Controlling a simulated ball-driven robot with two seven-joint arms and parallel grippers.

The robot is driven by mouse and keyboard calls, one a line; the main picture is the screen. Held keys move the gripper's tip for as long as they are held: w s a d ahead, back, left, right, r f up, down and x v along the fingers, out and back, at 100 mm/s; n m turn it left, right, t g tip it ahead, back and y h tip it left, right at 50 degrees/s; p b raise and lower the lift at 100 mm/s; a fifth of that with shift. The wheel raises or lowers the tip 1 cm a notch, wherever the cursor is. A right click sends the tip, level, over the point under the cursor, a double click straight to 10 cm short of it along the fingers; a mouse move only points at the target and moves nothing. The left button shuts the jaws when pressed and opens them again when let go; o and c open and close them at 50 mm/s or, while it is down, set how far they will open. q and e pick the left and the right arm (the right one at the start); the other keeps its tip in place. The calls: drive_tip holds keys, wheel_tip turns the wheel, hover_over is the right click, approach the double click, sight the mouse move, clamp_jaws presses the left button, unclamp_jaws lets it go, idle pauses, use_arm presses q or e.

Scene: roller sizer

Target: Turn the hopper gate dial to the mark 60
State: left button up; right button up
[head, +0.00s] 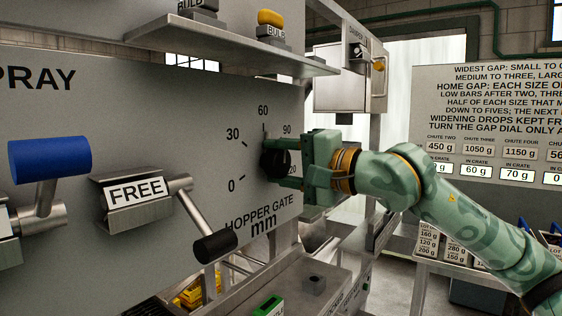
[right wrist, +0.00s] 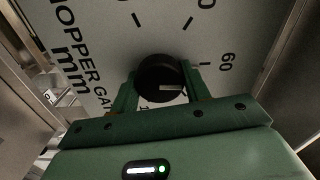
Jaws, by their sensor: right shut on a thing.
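The hopper gate dial is a round black knob (head: 280,163) on the grey panel. Marks from 0 up through 30, 60 (head: 263,110) and 90 arc around it. My right gripper (head: 283,160) reaches in from the right and is shut on the knob, hiding part of it. In the right wrist view the knob (right wrist: 160,72) sits between the green fingers (right wrist: 162,88). Exact alignment cannot be told. My left gripper is out of view.
Left of the dial are a FREE lever with a black grip (head: 215,246) and a lever with a blue grip (head: 50,157). A shelf (head: 230,53) juts out above. A notice board (head: 490,130) stands behind my right arm.

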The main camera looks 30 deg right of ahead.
drive_tip(key=shift+n, duration=0.5)
drive_tip(key=shift+f, duration=0.1)
drive_tip(key=o, duration=1)
drive_tip(key=shift+a, duration=0.1)
drive_tip(key=b+v, duration=0.9)
drive_tip(key=v, duration=0.7)
drive_tip(key=shift+s+b, duration=0.15)
drive_tip(key=shift+b, duration=0.2)
